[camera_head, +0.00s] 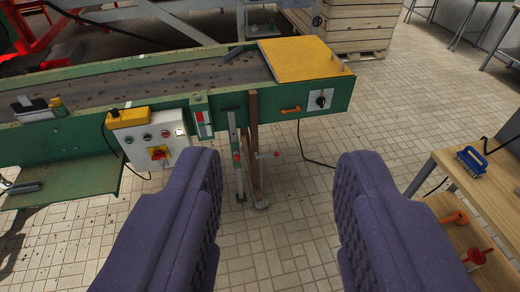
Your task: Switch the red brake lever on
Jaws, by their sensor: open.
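My gripper (284,170) is open, with its two purple padded fingers wide apart and nothing between them. Ahead, beyond the fingertips, stands a green conveyor machine (330,98). Below its edge is a thin rod with a small red knob (276,154), by a brown post, seen between the fingers. A grey upright bar (233,135) with a red spot stands just left of the post. An orange handle (291,110) sits on the green side panel. I cannot tell for sure which of these is the brake lever. My gripper touches none of them.
A grey control box (155,140) with buttons and a red-yellow switch hangs left, partly near the left finger. A black rotary switch (320,99) is on the green panel. A wooden table (480,180) with a blue brush (470,161) stands right. Tiled floor between is open.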

